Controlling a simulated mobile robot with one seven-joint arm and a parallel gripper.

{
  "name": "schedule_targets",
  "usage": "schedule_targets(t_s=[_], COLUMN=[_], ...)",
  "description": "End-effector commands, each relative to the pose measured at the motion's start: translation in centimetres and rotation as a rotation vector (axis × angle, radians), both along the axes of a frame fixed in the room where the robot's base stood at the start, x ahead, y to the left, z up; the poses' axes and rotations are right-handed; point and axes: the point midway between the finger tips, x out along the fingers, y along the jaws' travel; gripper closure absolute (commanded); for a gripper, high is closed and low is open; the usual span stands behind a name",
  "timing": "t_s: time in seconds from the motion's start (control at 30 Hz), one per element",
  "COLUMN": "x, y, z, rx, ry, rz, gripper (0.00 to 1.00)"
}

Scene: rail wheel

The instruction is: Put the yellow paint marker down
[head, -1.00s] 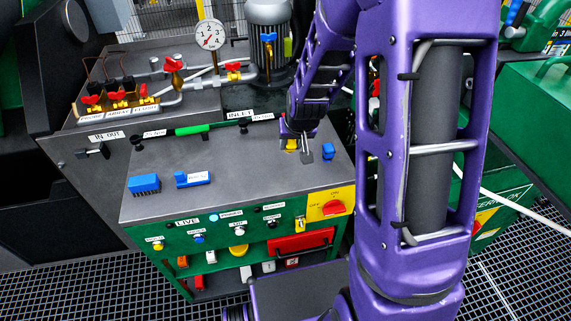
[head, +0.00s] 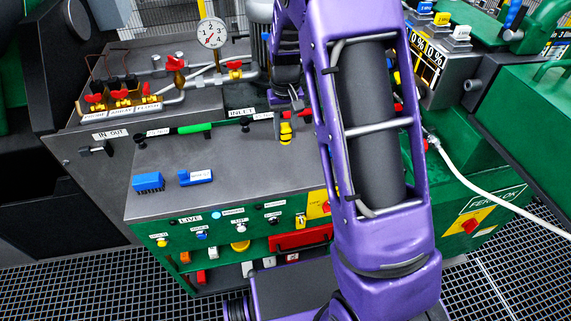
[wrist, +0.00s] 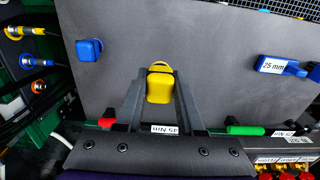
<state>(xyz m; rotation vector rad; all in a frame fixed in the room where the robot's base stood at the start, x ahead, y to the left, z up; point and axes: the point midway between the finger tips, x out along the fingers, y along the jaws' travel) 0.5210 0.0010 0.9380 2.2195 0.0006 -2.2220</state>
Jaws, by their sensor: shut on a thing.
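The yellow paint marker (head: 286,133) shows at the back of the grey cabinet top, below the INLET label in the head view. My gripper (wrist: 160,90) is shut on it; the marker (wrist: 160,83) sits between the two grey fingers in the wrist view. In the head view the marker looks roughly upright, with a dark band around it. I cannot tell whether its lower end touches the cabinet top. My arm hides part of the cabinet's right side.
Two blue blocks (head: 148,182) (head: 196,177) lie at the cabinet top's left front. Another blue piece (wrist: 89,50) shows in the wrist view. A green rod (head: 195,128) runs along the back edge. The middle of the grey top (head: 235,163) is clear.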

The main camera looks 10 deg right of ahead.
Motion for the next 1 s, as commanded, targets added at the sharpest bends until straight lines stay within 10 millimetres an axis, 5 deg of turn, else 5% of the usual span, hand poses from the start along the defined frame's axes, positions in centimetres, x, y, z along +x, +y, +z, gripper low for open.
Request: schedule_targets(t_s=[0.73, 1.0], x=[-0.1, 0.0], y=[0.0, 0.0], z=[-9.2, -9.6], rx=[0.001, 0.001], ry=[0.002, -0.002], rz=[-0.002, -0.001], gripper=[1.00, 1.00])
